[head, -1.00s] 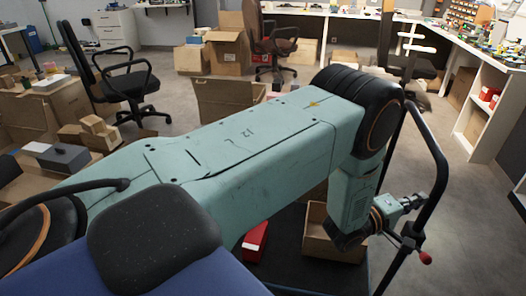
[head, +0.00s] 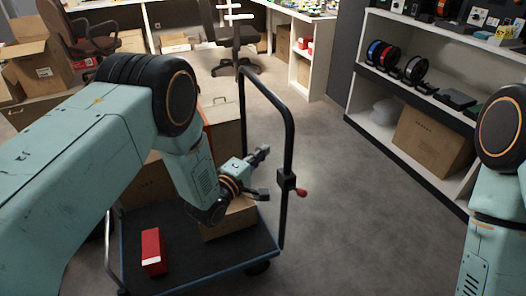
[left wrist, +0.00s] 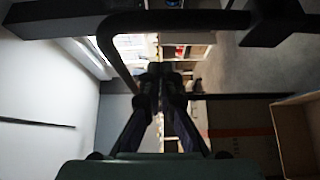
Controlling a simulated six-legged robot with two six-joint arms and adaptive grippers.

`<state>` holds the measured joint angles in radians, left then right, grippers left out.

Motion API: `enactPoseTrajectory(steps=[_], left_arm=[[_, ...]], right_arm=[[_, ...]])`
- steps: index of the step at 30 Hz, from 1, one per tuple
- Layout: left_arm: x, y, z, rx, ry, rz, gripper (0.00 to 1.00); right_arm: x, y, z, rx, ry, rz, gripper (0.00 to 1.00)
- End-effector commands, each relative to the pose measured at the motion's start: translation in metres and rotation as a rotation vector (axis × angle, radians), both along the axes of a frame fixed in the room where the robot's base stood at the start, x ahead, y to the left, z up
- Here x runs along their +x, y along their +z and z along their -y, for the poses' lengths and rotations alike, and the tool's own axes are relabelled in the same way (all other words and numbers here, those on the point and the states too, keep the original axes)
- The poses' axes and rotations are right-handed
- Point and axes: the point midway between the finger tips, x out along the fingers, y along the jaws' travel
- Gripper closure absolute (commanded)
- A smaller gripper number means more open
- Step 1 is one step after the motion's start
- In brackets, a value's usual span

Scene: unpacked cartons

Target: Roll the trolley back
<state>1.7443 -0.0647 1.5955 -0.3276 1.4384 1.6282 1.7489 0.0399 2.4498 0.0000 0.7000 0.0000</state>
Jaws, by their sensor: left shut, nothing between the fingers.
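The trolley has a dark deck with a blue edge (head: 205,280) and a black tube handle (head: 287,130) on its right side. A red knob (head: 301,192) sits on a black clamp on the handle. My left gripper (head: 262,154) is shut and empty, just left of the handle's near upright; I see no grip on it. In the left wrist view the shut fingers (left wrist: 160,72) point ahead and a dark bent tube (left wrist: 112,50) crosses above them. My right arm shows at the right edge of the head view, its gripper out of frame.
The deck carries a red box (head: 152,250), an open carton (head: 232,218) and larger cartons partly hidden by my left arm. A white shelf unit (head: 385,135) with spools and a carton stands at the right. Grey floor (head: 335,225) is clear between trolley and shelf.

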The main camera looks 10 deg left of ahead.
Motion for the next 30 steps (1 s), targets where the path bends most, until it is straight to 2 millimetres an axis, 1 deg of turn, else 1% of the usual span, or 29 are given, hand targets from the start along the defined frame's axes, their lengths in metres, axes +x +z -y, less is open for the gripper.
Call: enactPoseTrajectory(steps=[1,6,9,13,18,30], left_arm=[[-0.01,0.001,-0.005,0.0,0.003,-0.01,1.0],[-0.04,0.001,-0.015,0.0,0.004,-0.01,1.0],[-0.056,0.001,-0.021,0.0,0.003,-0.009,1.0],[-0.073,0.001,-0.028,-0.001,0.002,-0.007,1.0],[-0.083,0.0,-0.032,-0.001,0.003,-0.006,1.0],[-0.085,0.0,-0.034,0.0,0.001,-0.004,1.0]], right_arm=[[0.0,0.007,0.0,0.0,0.0,0.001,0.6],[0.001,0.017,0.0,0.0,0.0,0.001,0.6],[0.001,0.021,0.0,0.0,0.0,0.001,0.6],[0.001,0.025,0.0,0.0,0.0,0.001,0.6],[0.0,0.026,0.0,0.0,0.0,0.001,0.6],[0.0,0.026,0.0,0.0,0.0,0.001,0.6]])
